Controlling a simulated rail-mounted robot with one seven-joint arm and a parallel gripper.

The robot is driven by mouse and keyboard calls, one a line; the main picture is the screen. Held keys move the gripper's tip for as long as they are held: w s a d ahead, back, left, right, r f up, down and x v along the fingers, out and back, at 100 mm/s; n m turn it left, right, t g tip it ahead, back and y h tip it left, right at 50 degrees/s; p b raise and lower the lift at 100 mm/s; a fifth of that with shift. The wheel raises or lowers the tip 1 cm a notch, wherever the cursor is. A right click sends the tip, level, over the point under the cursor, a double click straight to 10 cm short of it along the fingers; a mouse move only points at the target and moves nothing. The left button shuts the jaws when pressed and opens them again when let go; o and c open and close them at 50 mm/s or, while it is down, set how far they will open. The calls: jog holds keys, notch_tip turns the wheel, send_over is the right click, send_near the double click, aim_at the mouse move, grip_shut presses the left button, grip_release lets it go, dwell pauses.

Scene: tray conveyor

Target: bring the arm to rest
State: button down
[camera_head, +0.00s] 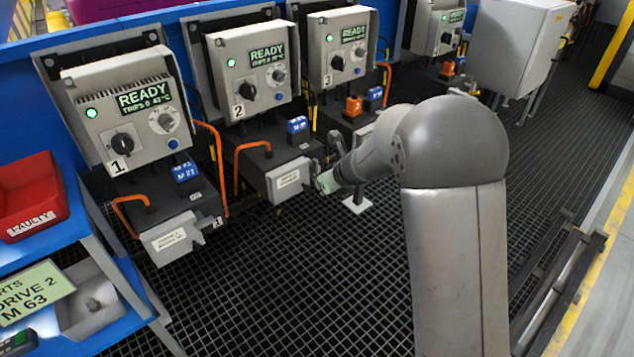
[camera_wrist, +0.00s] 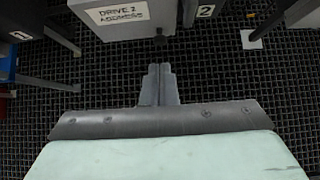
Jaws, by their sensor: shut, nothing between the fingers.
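My arm reaches from the lower right of the head view toward the row of drive units. My gripper (camera_wrist: 158,72) is shut and empty in the wrist view, its fingers together and pointing at the drive 2 unit. In the head view the fingertips are hard to make out; only the pale green gripper body shows at the arm's end, close to the front right of drive 2's base. The drive 2 label plate (camera_wrist: 112,15) lies just beyond the fingers in the wrist view, and the plate also shows in the head view (camera_head: 289,180). I cannot tell whether the fingers touch anything.
Control boxes 1 (camera_head: 130,115), 2 (camera_head: 250,75) and 3 (camera_head: 340,50) stand in a row, each showing READY. A red bin marked FAULTY (camera_head: 30,190) sits on a blue shelf at left. Orange cable loops stand by the bases. The dark grid floor (camera_head: 300,290) is open in front.

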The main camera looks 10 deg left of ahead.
jog(key=s+d+r+m+t+h+p, duration=0.1)
jog(key=s+d+r+m+h+p, duration=0.3)
jog(key=d+r+m+p, duration=0.5)
jog(key=s+d+r+m+t+h+p, duration=0.25)
jog(key=s+d+r+m+p, duration=0.2)
jog(key=d+r+m, duration=0.75)
jog(key=s+d+r+m+g+h+p, duration=0.2)
jog(key=s+r+m+g+p, duration=0.3)
jog(key=s+m, duration=0.7)
jog(key=s+a+r+m+g+y+p, duration=0.1)
jog(key=s+m+g+p, duration=0.1)
jog(key=s+m, duration=0.4)
jog(key=s+a+r+m+g+y+p, duration=0.1)
jog(key=s+m, duration=0.4)
jog(key=s, duration=0.5)
jog(key=shift+s+a+r+m+g+y+p, duration=0.2)
jog(key=shift+a+r+m+g+y+p, duration=0.2)
jog(key=shift+a+r+g+p, duration=0.55)
jog(key=shift+d+f+t, duration=0.2)
jog(key=shift+d+t, duration=0.1)
jog(key=shift+t, duration=0.1)
